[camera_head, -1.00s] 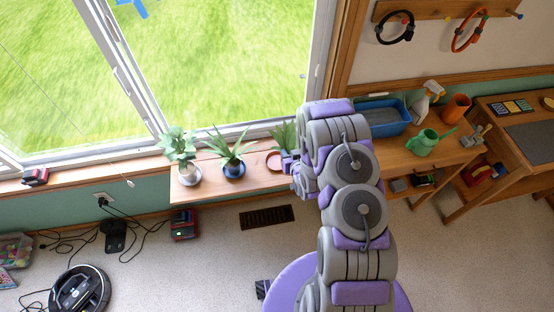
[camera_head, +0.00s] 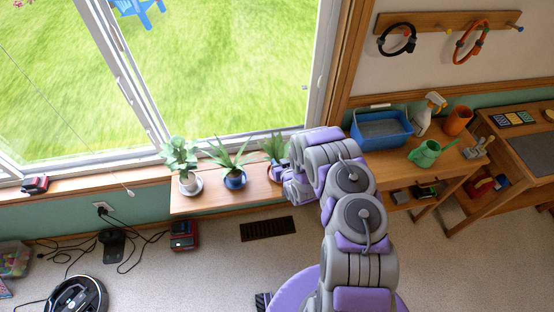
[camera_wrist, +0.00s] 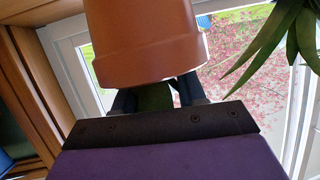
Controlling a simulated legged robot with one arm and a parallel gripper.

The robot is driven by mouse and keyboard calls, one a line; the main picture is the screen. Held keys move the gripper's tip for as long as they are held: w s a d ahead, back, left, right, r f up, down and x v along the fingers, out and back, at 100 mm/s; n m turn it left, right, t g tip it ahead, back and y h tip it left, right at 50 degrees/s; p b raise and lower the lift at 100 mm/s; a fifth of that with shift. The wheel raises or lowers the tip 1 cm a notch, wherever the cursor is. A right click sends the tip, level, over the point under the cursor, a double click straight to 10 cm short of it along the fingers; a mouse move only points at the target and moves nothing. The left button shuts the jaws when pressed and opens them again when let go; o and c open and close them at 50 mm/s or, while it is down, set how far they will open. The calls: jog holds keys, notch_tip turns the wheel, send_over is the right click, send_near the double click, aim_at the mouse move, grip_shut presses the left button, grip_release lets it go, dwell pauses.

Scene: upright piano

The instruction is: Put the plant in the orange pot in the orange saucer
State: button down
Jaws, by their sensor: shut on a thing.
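The plant in the orange pot shows in the head view as green leaves (camera_head: 275,147) at the right end of the low window shelf, beside my gripper (camera_head: 281,172). In the wrist view the orange pot (camera_wrist: 145,42) fills the top middle, looking upright. My gripper (camera_wrist: 156,95) is shut on it, with a dark finger on each side below the pot. A small orange patch shows at my gripper in the head view; I cannot tell whether it is pot or orange saucer. Whether the pot touches the saucer is hidden.
A plant in a blue pot (camera_head: 235,180) stands just left on the shelf (camera_head: 212,203), its leaves (camera_wrist: 285,30) close by in the wrist view. A plant in a white pot (camera_head: 190,184) is farther left. The window is behind. A workbench with a green watering can (camera_head: 427,153) is right.

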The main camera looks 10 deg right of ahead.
jog(key=shift+w+f+b, duration=0.8)
jog(key=shift+w+f, duration=1.2)
jog(key=shift+w, duration=0.25)
jog(key=shift+r, duration=0.1)
jog(key=c, duration=0.6)
grip_release()
jog(key=shift+c, duration=0.2)
